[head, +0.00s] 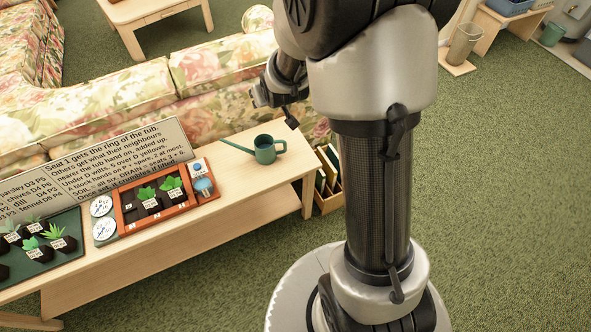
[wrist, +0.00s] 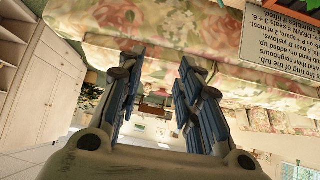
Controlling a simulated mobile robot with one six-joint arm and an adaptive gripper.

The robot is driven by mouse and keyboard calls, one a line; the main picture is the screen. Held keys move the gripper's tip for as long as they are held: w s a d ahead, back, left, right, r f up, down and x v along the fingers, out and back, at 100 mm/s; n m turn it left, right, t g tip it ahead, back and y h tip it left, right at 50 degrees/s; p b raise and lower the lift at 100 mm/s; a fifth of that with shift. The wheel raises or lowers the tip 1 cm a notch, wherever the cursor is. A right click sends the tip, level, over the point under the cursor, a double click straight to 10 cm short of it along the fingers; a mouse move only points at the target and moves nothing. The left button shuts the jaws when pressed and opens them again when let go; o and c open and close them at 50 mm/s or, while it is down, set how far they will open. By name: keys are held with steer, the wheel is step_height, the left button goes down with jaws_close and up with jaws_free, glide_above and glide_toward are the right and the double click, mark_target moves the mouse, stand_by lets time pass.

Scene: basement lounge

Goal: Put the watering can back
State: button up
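The green watering can (head: 265,152) stands upright on the light wooden table (head: 240,181), near its right end. Its long spout points left. My gripper (head: 274,108) hangs above and beyond the can in the head view, apart from it. In the wrist view my gripper (wrist: 157,70) has its two blue-padded fingers spread with nothing between them. The can does not show in the wrist view.
Left of the can are an orange planter tray (head: 127,227) with labelled plants, white dials (head: 102,206), a green tray (head: 70,217) of pots and a text sign (head: 125,155). A floral sofa (head: 130,97) runs behind the table. A wooden rack (head: 330,190) stands at its right end.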

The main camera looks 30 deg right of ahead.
steer(key=s+a+r+g, duration=0.1)
steer(key=s+a+r, duration=0.2)
steer(key=s+r, duration=0.35)
steer(key=s+a+r+g, duration=0.1)
steer(key=s+a+r, duration=0.2)
steer(key=s+r, duration=0.35)
steer(key=s+a+r+n+g+y, duration=0.1)
steer(key=s+a+g, duration=0.1)
steer(key=s, duration=1.8)
steer(key=shift+a, duration=0.45)
steer(key=shift+r, duration=0.15)
steer(key=shift+c, duration=0.4)
